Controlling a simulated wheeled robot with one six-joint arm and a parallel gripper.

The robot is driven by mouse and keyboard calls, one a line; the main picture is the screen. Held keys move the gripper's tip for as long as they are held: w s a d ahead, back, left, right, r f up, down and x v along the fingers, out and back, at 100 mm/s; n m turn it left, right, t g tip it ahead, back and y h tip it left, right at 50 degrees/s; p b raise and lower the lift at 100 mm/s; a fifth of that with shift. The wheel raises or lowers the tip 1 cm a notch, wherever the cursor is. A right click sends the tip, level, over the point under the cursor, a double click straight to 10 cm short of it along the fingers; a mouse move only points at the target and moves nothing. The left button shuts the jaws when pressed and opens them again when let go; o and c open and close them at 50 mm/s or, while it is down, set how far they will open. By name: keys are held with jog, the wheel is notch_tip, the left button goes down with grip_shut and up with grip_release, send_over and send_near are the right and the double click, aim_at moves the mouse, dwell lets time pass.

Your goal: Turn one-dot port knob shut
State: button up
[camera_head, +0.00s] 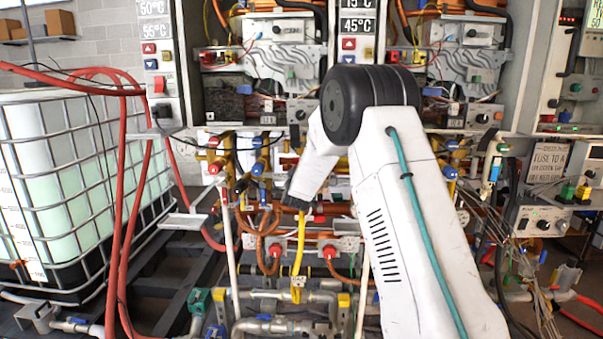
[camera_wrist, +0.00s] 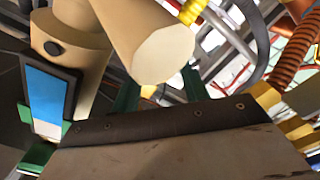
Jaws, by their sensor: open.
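My gripper (camera_head: 296,196) is the dark end of my white arm, reaching down to the pipework below the heaters. Its jaws are small and partly hidden there, with no held object visible. Red knobs stand on pale plates below it, one at the left (camera_head: 275,250) and one at the right (camera_head: 329,251). They are apart from the gripper in the picture. I cannot make out any dot marks, so I cannot tell which is the one-dot port knob. The wrist view is filled by a tan rounded part (camera_wrist: 160,55) and a pale plate (camera_wrist: 190,155); no knob is clear there.
Red hoses (camera_head: 118,190) run down beside a caged white tank (camera_head: 60,180) at the left. Valves and pipes crowd the lower middle. An orange ribbed hose (camera_wrist: 292,60) shows in the wrist view.

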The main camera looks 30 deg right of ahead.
jog(key=shift+c, duration=0.4)
grip_shut()
jog(key=shift+m, duration=0.4)
jog(key=m, duration=1.1)
jog(key=shift+m, duration=0.3)
jog(key=shift+o, duration=0.4)
grip_release()
